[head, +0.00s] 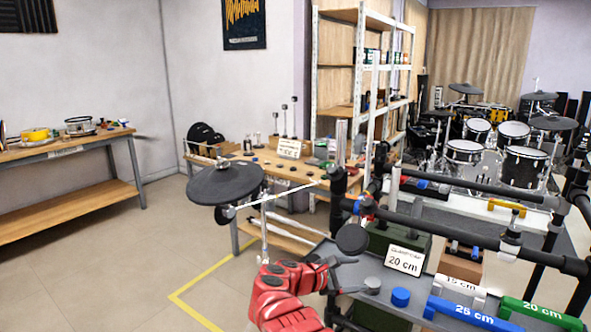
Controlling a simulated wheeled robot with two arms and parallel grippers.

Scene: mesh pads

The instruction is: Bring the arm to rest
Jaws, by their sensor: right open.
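My right arm, red with dark joints, comes up from the bottom edge. Its gripper (350,275) is open, with its dark fingers pointing right, near the left edge of the grey tray table (395,281). I see nothing between the fingers. A small dark round pad (352,239) is just above the gripper; I cannot tell whether they touch. A large dark drum pad (225,184) on a metal stand is up and left of the gripper, apart from it. My left gripper is not in view.
A white "20 cm" card (404,261), a blue cylinder (400,297), and blue (470,314) and green (540,314) length blocks are right of the gripper. A black rack bar (470,233) crosses above them. Open floor (130,260) with yellow tape is at left.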

